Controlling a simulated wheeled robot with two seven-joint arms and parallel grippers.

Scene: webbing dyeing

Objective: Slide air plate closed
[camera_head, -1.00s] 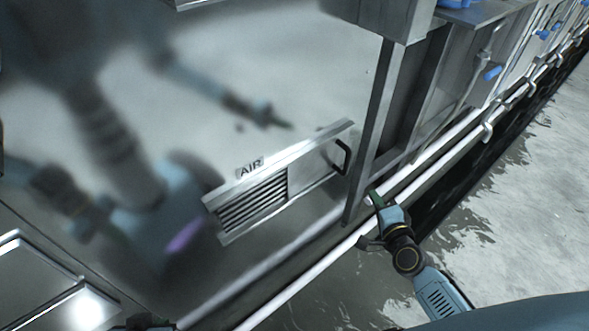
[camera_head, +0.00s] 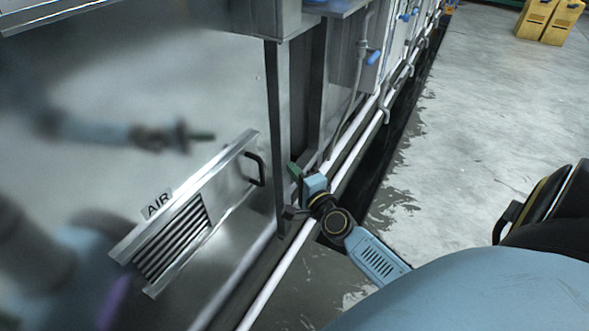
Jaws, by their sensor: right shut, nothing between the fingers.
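The air plate (camera_head: 228,179) is a plain metal plate in a slanted frame on the shiny machine wall. Its black handle (camera_head: 257,168) is at its right end. The slatted vent (camera_head: 172,240) shows uncovered to the left of the plate, below the AIR label (camera_head: 157,204). My right gripper (camera_head: 295,173) is shut and empty. In the picture it is just right of the handle, by the dark metal post, and apart from the handle. My left gripper is out of view; only a blurred arm reflection shows in the wall.
A dark metal post (camera_head: 277,140) stands between the handle and my right arm. White pipes (camera_head: 290,262) run along the machine's foot. Open floor (camera_head: 470,110) lies to the right, with yellow boxes (camera_head: 550,18) at the far top right.

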